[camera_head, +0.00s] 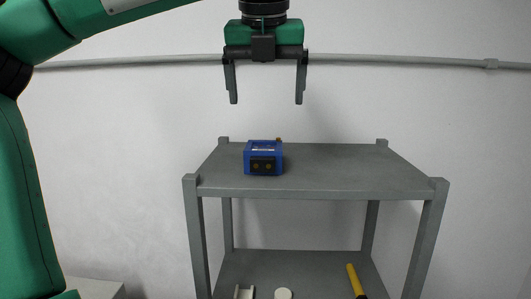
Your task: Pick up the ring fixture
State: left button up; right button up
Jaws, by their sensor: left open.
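My left gripper (266,100) points down, open and empty, with its two fingers spread apart. It appears high above the grey shelf unit (340,170), above the blue box (263,146) in the picture. The blue box has a black front panel with two small yellowish spots and sits on the top shelf, left of its middle. A small brownish bit shows at its back right corner. I cannot make out a clear ring shape, so I cannot tell which thing is the ring fixture. My right gripper is out of view.
The lower shelf (310,262) carries a pale bracket (244,292), a white round thing (283,294) and a yellow cylinder (355,280), cut off below. The top shelf is clear right of the box. A pipe (400,60) runs along the wall behind.

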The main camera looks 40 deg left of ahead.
pick_arm(q)
jog(key=p, duration=0.1)
send_over(264, 147)
jog(key=s+d, duration=0.2)
jog(key=f, duration=0.6)
jog(key=shift+w+a+f, duration=0.15)
jog(key=shift+w+f, duration=0.05)
jog(key=shift+w, duration=0.05)
jog(key=shift+w+f+p, duration=0.1)
jog(key=shift+f+p, duration=0.15)
jog(key=shift+p, duration=0.05)
jog(key=shift+a+f, duration=0.1)
jog(key=shift+f, duration=0.15)
jog(key=p+x, duration=0.1)
jog(key=x, duration=0.1)
jog(key=p+x, duration=0.1)
jog(key=x, duration=0.1)
jog(key=shift+s+a+f, duration=0.1)
jog(key=shift+s, duration=0.1)
jog(key=shift+w+a+f, duration=0.1)
jog(key=shift+f, duration=0.1)
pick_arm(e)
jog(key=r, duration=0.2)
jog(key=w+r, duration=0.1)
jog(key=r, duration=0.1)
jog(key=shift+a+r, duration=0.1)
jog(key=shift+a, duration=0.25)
